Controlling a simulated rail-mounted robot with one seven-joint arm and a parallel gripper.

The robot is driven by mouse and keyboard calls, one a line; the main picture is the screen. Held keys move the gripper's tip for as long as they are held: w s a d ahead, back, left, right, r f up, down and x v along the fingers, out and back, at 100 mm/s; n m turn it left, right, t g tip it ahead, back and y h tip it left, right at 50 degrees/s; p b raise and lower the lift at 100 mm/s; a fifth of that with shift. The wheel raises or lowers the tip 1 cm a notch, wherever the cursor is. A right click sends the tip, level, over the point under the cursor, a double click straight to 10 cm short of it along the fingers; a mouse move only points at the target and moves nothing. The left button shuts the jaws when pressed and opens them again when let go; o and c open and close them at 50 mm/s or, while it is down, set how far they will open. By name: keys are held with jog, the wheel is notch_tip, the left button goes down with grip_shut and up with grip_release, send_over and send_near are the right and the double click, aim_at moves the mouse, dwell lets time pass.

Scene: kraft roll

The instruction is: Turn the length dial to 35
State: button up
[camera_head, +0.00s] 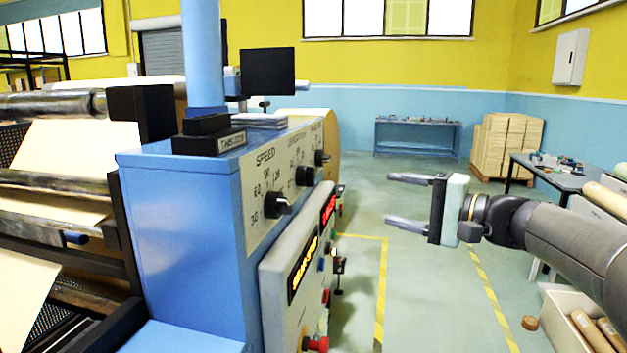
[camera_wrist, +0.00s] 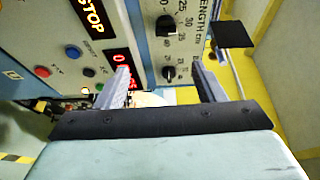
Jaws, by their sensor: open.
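The length dial (camera_head: 305,175) is a black knob in the middle of three on the pale panel of the blue machine. In the wrist view, the length dial (camera_wrist: 165,25) sits at top centre beside the LENGTH cm lettering. Its exact pointer setting is too small to read. My gripper (camera_head: 390,200) is open and empty, to the right of the panel and apart from it, fingers towards the machine. In the wrist view, my gripper (camera_wrist: 158,72) has a different black dial (camera_wrist: 168,72) between its fingers in the picture; the length dial is above them.
The speed dial (camera_head: 278,203) is nearest the head camera. Below the dials, a grey box carries an orange display (camera_head: 303,268), a red display (camera_head: 328,209) and a red button (camera_head: 317,344). A black monitor (camera_head: 267,71) stands above. The floor between panel and gripper is clear.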

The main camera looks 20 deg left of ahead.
jog(key=p, duration=0.6)
send_near(314, 177)
jog(key=x, duration=0.8)
jog(key=shift+w+a+f, duration=0.1)
jog(key=shift+w+a, duration=0.05)
jog(key=shift+a, duration=0.1)
jog(key=shift+c, duration=0.3)
jog(key=c, duration=0.9)
